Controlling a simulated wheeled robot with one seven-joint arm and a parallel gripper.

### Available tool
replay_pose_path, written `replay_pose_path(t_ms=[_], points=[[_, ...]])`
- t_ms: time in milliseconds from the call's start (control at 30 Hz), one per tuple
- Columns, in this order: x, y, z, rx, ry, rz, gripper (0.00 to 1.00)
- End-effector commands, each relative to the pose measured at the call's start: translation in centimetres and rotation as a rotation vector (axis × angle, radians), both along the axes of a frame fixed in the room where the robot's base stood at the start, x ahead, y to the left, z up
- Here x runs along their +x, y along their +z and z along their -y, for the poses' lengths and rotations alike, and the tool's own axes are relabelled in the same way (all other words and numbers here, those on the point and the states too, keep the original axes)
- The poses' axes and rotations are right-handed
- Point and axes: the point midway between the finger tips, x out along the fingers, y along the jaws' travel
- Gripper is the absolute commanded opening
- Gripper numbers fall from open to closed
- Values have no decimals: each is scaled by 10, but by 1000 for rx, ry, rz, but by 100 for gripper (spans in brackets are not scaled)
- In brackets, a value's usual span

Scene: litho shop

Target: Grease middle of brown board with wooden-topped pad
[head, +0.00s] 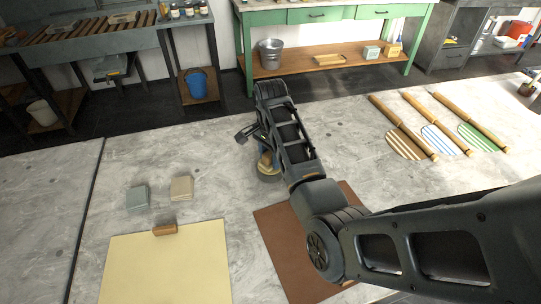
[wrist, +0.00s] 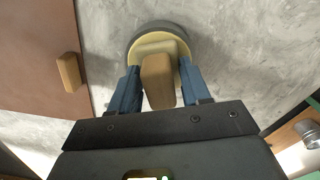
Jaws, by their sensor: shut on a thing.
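The wooden-topped pad (wrist: 158,80) is round, with a tan wooden grip, a cream upper disc and a dark grey underside. My gripper (wrist: 158,70) is shut on it, with a blue finger on each side of the grip. In the head view the pad (head: 268,172) is at the table's middle, partly hidden by my gripper (head: 264,150). I cannot tell whether it touches the table. The brown board (head: 275,230) lies just nearer and to the right, partly covered by my arm. In the wrist view the brown board (wrist: 35,50) is at the left, with a wooden block (wrist: 70,72) at its edge.
A yellow board (head: 165,265) with a wooden block (head: 165,230) lies front left. A grey block (head: 138,197) and a beige block (head: 182,188) sit behind it. The grey table is clear between.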

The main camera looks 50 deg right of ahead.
Motion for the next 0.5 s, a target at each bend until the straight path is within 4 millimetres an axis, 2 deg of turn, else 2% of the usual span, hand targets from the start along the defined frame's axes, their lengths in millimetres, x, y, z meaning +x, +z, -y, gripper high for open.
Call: replay_pose_path(t_ms=[267, 500], points=[[-1, -1, 0, 1, 0, -4, 23], [0, 16, 0, 0, 0, -1, 23]])
